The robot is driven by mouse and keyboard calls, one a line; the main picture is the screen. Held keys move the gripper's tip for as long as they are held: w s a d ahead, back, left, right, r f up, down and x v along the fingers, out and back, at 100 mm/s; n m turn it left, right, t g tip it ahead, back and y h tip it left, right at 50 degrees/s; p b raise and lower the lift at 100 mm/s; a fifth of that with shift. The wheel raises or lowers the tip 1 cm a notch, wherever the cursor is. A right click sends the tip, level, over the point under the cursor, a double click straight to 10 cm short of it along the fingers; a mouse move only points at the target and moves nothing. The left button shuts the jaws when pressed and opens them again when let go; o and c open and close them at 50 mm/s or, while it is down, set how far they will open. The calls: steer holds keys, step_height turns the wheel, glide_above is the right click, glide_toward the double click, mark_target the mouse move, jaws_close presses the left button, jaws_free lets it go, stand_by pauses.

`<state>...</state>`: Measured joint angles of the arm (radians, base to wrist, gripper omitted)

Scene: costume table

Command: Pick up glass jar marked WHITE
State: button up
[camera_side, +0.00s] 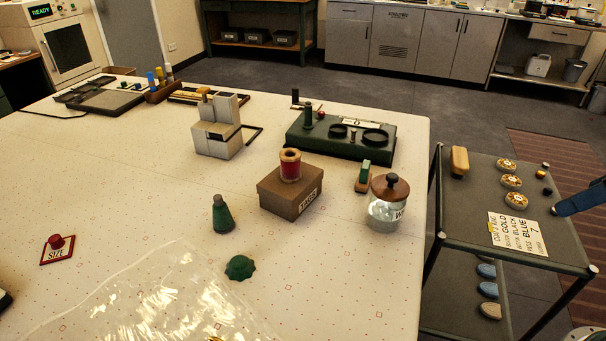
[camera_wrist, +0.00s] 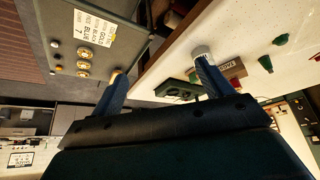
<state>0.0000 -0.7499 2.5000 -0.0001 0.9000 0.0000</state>
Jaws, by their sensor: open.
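The glass jar (camera_side: 384,215) stands upright near the right edge of the white table in the side view. It has a brown wooden lid with a dark knob, clear glass and a pale label showing only a "W". In the wrist view a pale cylinder (camera_wrist: 202,51) that looks like this jar shows at the tip of one finger, partly hidden. My gripper (camera_wrist: 160,72) is open and empty, its two blue fingers wide apart. In the side view only a blue finger (camera_side: 582,198) shows, at the right edge above the cart, well to the right of the jar.
A brown box (camera_side: 285,202) with a red spool stands left of the jar, and a green-and-wood block (camera_side: 363,177) close behind it. A dark green tray (camera_side: 318,143) lies farther back. The cart (camera_side: 470,230) holds a sign and brass-coloured discs. The table in front of the jar is clear.

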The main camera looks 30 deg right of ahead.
steer(key=shift+o, duration=0.7)
steer(key=shift+w, duration=0.1)
steer(key=w+a+f+m+g+y, duration=0.1)
steer(key=w+a+f+m+y, duration=0.1)
steer(key=w+m, duration=0.3)
steer(key=w+a+f+m+g+y, duration=0.2)
steer(key=w+f+m+y, duration=0.1)
steer(key=w, duration=0.5)
steer(key=w+d+f+m+y, duration=0.4)
steer(key=w+f+m+y, duration=0.2)
steer(key=m, duration=0.6)
steer(key=shift+w+f+m+y, duration=0.3)
steer(key=shift+w+y, duration=0.8)
steer(key=shift+w, duration=0.15)
steer(key=shift+a, duration=0.1)
